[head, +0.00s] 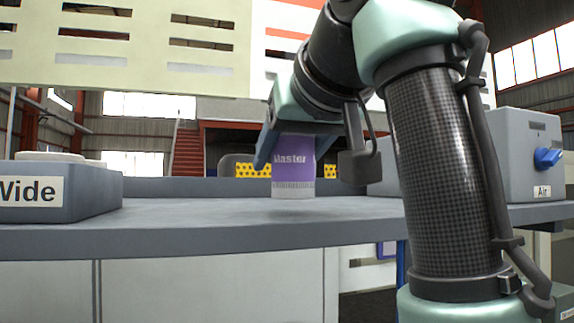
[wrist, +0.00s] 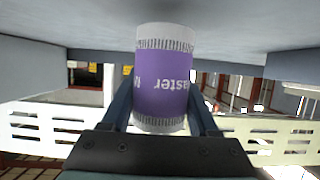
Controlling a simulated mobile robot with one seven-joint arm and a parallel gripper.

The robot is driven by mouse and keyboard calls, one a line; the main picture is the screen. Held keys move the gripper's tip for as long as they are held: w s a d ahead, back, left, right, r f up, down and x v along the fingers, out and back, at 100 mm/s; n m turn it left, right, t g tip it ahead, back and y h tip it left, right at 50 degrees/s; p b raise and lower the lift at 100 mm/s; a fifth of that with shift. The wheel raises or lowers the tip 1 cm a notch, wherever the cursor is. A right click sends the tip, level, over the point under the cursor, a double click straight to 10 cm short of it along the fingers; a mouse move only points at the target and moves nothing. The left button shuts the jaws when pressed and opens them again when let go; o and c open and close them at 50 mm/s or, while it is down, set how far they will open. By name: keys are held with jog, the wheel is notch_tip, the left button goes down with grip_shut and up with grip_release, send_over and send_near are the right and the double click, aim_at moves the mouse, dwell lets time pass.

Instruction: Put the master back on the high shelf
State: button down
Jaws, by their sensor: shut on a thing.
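The master (head: 293,172) is a purple cylinder labelled "Master" with pale ribbed ends. My gripper (head: 288,150) is shut on it, one finger on each side, and it stands upright in the head view. Its lower end is at or just above the grey worktop (head: 200,215); I cannot tell if they touch. In the wrist view the master (wrist: 163,80) sits between the two fingers of my gripper (wrist: 162,108), with its label upside down. I cannot make out a high shelf in either view.
A grey block labelled "Wide" (head: 75,190) is at the left of the worktop. A grey box labelled "Air" (head: 520,160) with a blue knob is at the right. A cream slotted panel (head: 120,75) spans the upper left. The worktop between the block and the master is clear.

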aim_at(302, 148)
jog(key=shift+w+f, duration=0.1)
jog(key=shift+f, duration=0.65)
jog(key=shift+f, duration=0.1)
jog(key=shift+c, duration=0.7)
grip_release()
jog(key=shift+r, duration=0.2)
jog(key=shift+s+d+f+b, duration=0.1)
jog(key=shift+s+d+b, duration=0.05)
jog(key=shift+s+b, duration=0.25)
jog(key=b+v, duration=0.5)
jog(key=v, duration=0.5)
jog(key=shift+s+d, duration=0.1)
jog(key=shift+s, duration=0.1)
jog(key=shift+s+r+b, duration=0.35)
jog(key=shift+r, duration=0.05)
